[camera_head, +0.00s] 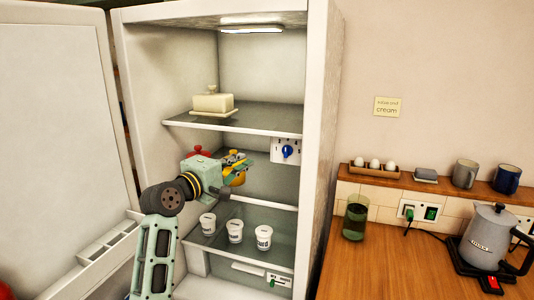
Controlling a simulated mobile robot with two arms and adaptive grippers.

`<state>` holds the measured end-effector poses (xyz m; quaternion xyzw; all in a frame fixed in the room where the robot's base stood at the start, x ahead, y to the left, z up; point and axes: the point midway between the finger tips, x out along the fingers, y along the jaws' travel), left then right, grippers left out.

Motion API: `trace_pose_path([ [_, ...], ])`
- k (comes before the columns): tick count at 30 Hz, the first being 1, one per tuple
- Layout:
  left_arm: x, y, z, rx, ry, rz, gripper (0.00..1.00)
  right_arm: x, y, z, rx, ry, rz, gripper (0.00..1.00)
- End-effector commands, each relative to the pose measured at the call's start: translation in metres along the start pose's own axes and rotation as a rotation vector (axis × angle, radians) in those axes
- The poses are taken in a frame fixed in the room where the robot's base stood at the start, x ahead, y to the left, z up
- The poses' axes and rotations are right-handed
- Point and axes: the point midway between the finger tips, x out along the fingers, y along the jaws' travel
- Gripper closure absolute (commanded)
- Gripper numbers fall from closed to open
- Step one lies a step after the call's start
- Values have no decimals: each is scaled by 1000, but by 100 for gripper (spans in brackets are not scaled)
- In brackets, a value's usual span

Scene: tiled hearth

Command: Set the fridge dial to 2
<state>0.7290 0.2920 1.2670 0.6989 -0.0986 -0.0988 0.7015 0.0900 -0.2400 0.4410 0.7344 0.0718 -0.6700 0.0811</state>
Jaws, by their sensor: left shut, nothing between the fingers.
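The fridge (318,120) stands open, its door (55,110) swung to the left. The dial (288,152) is a blue knob on a white panel on the inner right wall, below the upper shelf. Its numbers are too small to read. My left gripper (247,164) is inside the fridge at middle-shelf height, to the left of the dial and apart from it. It is shut and holds nothing. It partly hides a red-lidded item (198,151) and a yellowish item (239,180) behind it. My right gripper is out of view.
A butter dish (213,103) sits on the upper shelf (255,119). Three white cups (235,231) stand on a lower shelf. Right of the fridge, a wooden counter (375,262) holds a green glass (355,221) and a kettle (487,238). Eggs (374,164) and mugs sit on a ledge.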

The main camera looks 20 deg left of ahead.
Motion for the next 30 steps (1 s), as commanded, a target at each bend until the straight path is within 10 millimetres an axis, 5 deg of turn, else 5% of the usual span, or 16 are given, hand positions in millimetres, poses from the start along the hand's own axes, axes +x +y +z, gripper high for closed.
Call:
trace_pose_path([
  [10, 70, 3, 1, -1, -1, -1, 100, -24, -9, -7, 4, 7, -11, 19],
  [18, 76, 1, 35, 1, -1, -1, 100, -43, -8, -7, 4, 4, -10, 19],
  [30, 77, -1, 39, 2, 1, -1, 100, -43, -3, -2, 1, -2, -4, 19],
])
